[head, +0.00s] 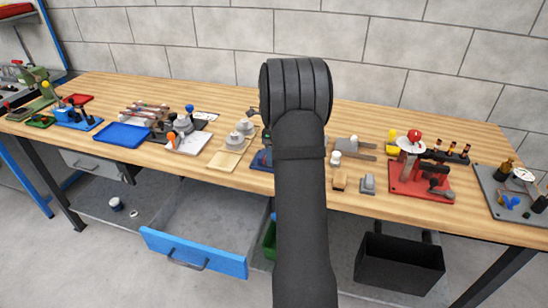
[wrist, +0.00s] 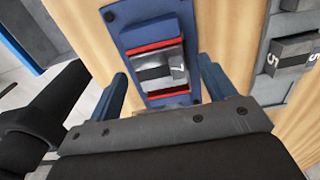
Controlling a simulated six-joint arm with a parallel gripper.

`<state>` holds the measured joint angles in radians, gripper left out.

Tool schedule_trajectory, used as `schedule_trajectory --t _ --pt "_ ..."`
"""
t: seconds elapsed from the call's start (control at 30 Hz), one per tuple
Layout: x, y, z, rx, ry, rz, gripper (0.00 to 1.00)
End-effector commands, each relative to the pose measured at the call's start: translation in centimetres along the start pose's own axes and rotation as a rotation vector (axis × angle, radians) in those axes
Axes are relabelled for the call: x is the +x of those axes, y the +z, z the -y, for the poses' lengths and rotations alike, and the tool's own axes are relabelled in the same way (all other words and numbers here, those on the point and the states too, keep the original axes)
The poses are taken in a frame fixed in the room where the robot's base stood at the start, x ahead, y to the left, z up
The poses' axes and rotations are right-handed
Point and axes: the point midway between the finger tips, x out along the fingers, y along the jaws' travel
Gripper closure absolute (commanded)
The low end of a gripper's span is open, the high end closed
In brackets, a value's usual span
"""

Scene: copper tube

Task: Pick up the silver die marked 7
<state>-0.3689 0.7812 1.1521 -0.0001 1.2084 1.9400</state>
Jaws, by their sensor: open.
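The silver die marked 7 (wrist: 176,69) sits in a blue holder (wrist: 157,32) with red strips along two sides of it, in the wrist view. A dark band crosses the die. My gripper (wrist: 163,70) is open, with one blue finger on each side of the holder and nothing held. I cannot tell how far the fingertips are above the table. In the head view my arm hides the gripper and the die; only the left edge of the blue holder (head: 261,160) shows.
A silver die marked 5 (wrist: 290,57) lies on a grey block to the right. A red tool base (head: 420,182) stands farther right on the wooden table (head: 225,88). A blue tray (head: 122,135) is at left. A blue-fronted drawer (head: 190,254) stands open below the table's front edge.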

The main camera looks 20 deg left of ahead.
Motion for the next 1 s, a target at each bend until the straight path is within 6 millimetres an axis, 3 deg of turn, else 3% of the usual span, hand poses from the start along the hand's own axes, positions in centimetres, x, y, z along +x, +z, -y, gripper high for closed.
schedule_trajectory --t 0.3,0.6,0.63,1.0 --pt "0.61 0.01 0.02 0.0 -0.001 0.0 0.26" --pt "0.58 0.01 0.02 0.0 -0.001 0.0 0.84" --pt "0.5 0.02 0.05 0.0 -0.003 0.001 0.87" --pt "-0.21 0.03 0.07 0.0 -0.003 0.001 0.87"
